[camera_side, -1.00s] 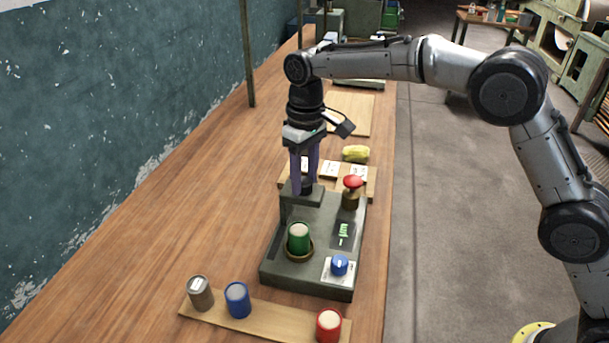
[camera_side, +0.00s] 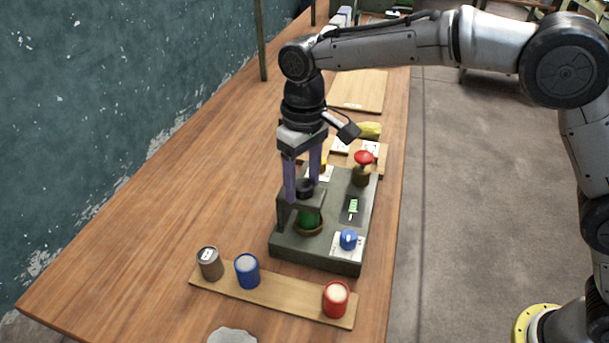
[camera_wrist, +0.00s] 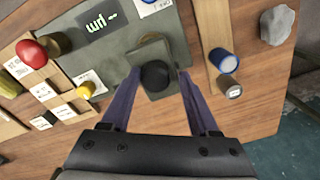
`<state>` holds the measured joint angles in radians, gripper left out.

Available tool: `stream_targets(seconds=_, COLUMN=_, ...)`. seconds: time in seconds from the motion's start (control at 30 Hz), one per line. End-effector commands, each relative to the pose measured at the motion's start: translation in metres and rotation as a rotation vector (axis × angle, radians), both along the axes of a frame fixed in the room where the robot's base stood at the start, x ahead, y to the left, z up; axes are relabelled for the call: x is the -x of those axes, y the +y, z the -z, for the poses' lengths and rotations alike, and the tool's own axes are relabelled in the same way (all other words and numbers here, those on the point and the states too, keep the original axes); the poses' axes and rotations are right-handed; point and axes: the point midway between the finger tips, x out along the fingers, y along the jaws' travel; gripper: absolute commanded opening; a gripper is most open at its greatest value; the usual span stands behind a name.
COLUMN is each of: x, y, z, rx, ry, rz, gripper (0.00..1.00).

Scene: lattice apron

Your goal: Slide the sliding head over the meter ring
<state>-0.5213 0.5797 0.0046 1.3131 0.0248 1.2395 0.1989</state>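The sliding head (camera_side: 298,203) is a grey-green block with a black knob (camera_side: 304,186) on top. The head hides the cylinder's top. My gripper (camera_side: 303,188) points down with its purple fingers on either side of the knob. In the wrist view my gripper (camera_wrist: 158,71) straddles the knob (camera_wrist: 155,75), with a narrow gap at least on the right, so the fingers look open.
Grey (camera_side: 209,263), blue (camera_side: 247,270) and red (camera_side: 336,298) cylinders stand on a front board. The table left of the machine is clear.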

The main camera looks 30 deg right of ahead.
Motion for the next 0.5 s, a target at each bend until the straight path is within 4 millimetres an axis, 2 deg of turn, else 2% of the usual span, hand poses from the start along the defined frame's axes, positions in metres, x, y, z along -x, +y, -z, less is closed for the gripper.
stream_targets(seconds=0.03, x=0.0008, y=0.0008, z=-0.0004, rx=-0.001, ry=0.001, rz=-0.001, gripper=0.66)
stream_targets(seconds=0.1, x=0.0004, y=0.0003, z=-0.0002, rx=0.000, ry=0.001, rz=0.000, gripper=0.77)
stream_targets(seconds=0.37, x=-0.0007, y=-0.0010, z=0.0003, rx=0.002, ry=-0.001, rz=0.001, gripper=0.77)
stream_targets(seconds=0.5, x=-0.0016, y=-0.0011, z=-0.0062, rx=0.001, ry=-0.003, rz=0.001, gripper=0.77)
